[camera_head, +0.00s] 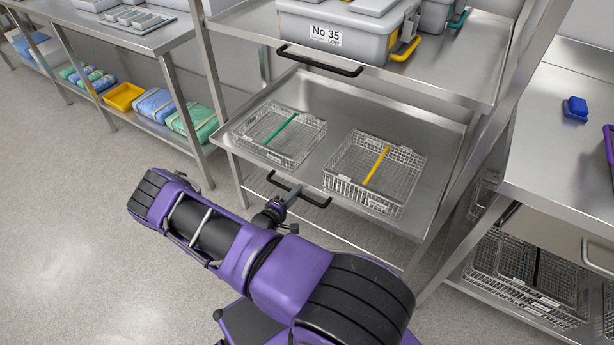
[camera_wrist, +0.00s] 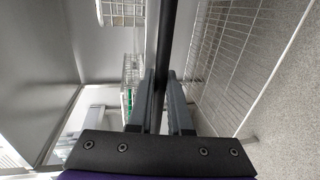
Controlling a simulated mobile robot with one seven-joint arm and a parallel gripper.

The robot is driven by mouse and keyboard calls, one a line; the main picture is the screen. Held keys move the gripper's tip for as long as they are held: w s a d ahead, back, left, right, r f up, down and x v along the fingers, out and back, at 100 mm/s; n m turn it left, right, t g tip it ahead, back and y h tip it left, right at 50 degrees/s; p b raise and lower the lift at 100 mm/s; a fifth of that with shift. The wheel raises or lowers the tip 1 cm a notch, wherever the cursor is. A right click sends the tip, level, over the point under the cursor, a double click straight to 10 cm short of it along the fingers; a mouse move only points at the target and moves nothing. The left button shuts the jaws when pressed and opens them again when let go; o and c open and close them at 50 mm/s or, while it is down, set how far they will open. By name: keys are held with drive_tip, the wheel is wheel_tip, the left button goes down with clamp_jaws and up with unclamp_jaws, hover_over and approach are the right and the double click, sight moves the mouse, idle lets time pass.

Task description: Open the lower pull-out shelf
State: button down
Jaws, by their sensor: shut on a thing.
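The lower pull-out shelf (camera_head: 313,160) is a steel tray in the rack, carrying a wire basket with a green bar (camera_head: 280,135) and one with a yellow bar (camera_head: 376,174). Its black bar handle (camera_head: 318,203) is at the front edge, below the baskets. My gripper (camera_head: 289,197) is at the left part of this handle. In the wrist view, my gripper (camera_wrist: 163,78) has its two fingers closed on the black handle bar (camera_wrist: 168,35), which runs up between them. The fingertips' contact is partly hidden in the head view by my wrist.
An upper shelf (camera_head: 440,82) with its own black handle (camera_head: 320,60) holds a grey case (camera_head: 330,35) above. A steel table (camera_head: 560,150) stands close on the right, and a bench with folded packs (camera_head: 155,105) on the left. The floor (camera_head: 60,220) at left is clear.

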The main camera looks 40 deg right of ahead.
drive_tip(key=f+v, duration=0.2)
drive_tip(key=v, duration=0.9)
drive_tip(key=a+f+v, duration=0.1)
drive_tip(key=f+v, duration=0.1)
drive_tip(key=v, duration=0.9)
drive_tip(key=shift+s+f, duration=0.15)
drive_tip(key=shift+f, duration=0.15)
drive_tip(key=c, duration=0.8)
unclamp_jaws()
drive_tip(key=shift+c, duration=0.2)
drive_tip(key=v, duration=1.7)
drive_tip(key=shift+a+b, duration=0.2)
drive_tip(key=shift+b, duration=0.15)
drive_tip(key=shift+s, duration=0.1)
